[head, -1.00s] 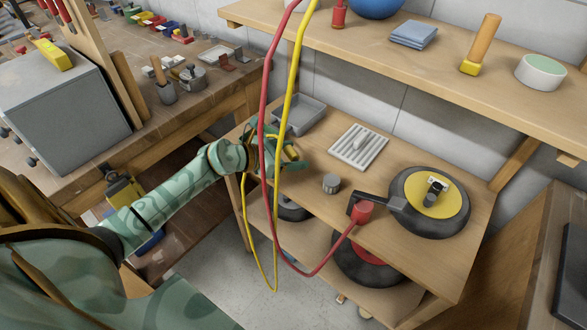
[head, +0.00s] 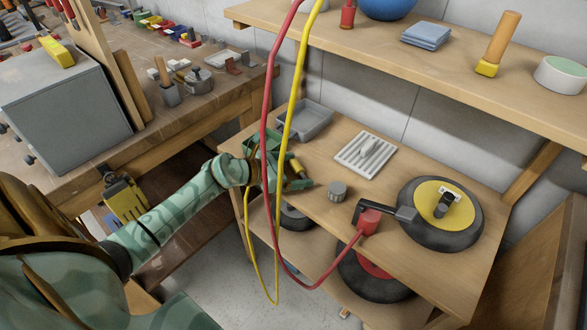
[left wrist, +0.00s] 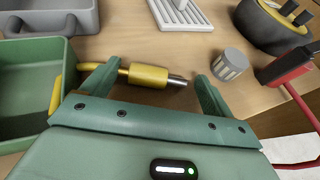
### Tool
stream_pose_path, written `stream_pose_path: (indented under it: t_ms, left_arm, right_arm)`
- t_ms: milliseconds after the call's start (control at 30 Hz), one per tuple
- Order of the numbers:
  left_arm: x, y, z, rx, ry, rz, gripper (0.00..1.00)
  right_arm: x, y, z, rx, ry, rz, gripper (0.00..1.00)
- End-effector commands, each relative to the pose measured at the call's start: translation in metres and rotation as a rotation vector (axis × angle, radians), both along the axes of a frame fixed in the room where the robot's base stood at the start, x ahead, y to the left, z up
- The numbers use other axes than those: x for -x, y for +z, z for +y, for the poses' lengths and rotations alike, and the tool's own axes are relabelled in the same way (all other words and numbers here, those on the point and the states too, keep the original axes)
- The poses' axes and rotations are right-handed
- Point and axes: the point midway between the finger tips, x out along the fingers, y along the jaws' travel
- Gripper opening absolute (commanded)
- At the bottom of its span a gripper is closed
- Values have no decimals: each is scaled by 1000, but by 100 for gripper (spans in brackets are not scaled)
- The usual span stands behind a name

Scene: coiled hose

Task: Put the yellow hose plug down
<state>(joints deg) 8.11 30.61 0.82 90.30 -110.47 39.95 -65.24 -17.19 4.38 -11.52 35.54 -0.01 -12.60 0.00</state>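The yellow hose plug (head: 295,168), with a metal tip, is at the left part of the bench top. In the left wrist view the plug (left wrist: 148,76) lies lengthwise across the gap between my left gripper's fingers, its tip pointing right. The fingers (left wrist: 156,78) are wide apart and do not pinch it. The plug appears to lie on the wood. The left gripper (head: 290,178) shows beside it in the head view. The yellow hose (head: 296,80) hangs from above and loops down in front of the bench. My right gripper is not in view.
A green bin (left wrist: 25,90) stands left of the plug. A grey tray (head: 305,122), a ribbed white rack (head: 378,160), a grey knob (head: 337,191) and a yellow-hubbed reel (head: 470,212) are around.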

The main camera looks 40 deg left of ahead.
Motion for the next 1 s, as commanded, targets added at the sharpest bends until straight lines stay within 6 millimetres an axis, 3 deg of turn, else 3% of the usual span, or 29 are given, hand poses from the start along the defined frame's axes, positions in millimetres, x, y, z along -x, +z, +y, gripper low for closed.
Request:
stream_pose_path:
  t_ms: [233,700,1000]
  left_arm:
    - [5,7,3,0,1,0,87]
    - [86,44,43,-1,0,0,87]
    - [99,50,50,-1,0,0,87]
  right_arm:
    - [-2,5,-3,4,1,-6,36]
    - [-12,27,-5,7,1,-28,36]
    - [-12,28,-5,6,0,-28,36]
